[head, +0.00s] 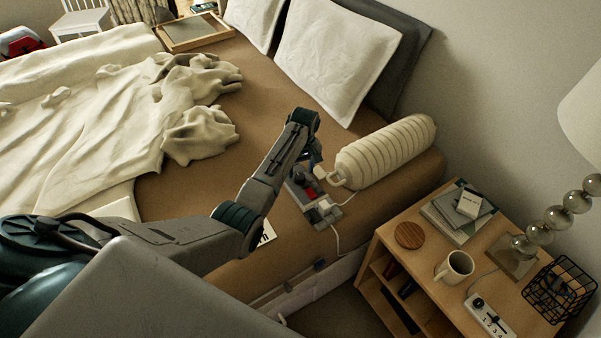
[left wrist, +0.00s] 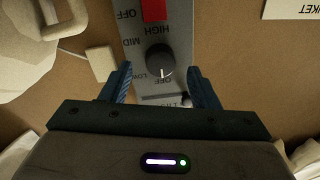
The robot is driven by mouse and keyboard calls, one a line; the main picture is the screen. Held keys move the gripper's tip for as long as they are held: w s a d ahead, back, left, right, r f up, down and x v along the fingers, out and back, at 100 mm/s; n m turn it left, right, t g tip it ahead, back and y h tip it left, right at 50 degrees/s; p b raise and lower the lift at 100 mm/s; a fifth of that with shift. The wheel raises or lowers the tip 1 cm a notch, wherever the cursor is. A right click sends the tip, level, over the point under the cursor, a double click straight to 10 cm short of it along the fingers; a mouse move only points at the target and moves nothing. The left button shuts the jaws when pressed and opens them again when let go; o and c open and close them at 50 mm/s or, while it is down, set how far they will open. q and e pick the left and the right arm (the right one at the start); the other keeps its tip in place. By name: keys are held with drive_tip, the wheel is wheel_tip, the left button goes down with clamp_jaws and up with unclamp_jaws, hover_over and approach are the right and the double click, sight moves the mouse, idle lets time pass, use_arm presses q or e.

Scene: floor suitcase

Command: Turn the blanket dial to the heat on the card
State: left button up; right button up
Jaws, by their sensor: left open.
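The grey blanket controller (head: 318,207) lies on the brown bedding near the bed's edge. A red switch (left wrist: 153,9) sits above the dial there. My left gripper (head: 314,160) is over the controller; in the left wrist view its blue fingers (left wrist: 160,80) are open, one each side of the dial. A white card (left wrist: 290,9) shows partly, upside down; no heat setting is readable on it. My right gripper is not in view.
A ribbed cream roll (head: 385,152) lies just beyond the controller. A white cord (head: 336,240) hangs over the bed's edge. The nightstand (head: 385,235) holds a mug (head: 455,267), books, a slider remote (head: 490,316) and a lamp. A rumpled blanket (head: 90,130) lies left.

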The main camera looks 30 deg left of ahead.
sight(300, 178)
use_arm(q)
wheel_tip(300, 178, down, 3)
drive_tip(key=shift+r, duration=0.15)
drive_tip(key=shift+c, duration=0.8)
drive_tip(key=c, duration=0.8)
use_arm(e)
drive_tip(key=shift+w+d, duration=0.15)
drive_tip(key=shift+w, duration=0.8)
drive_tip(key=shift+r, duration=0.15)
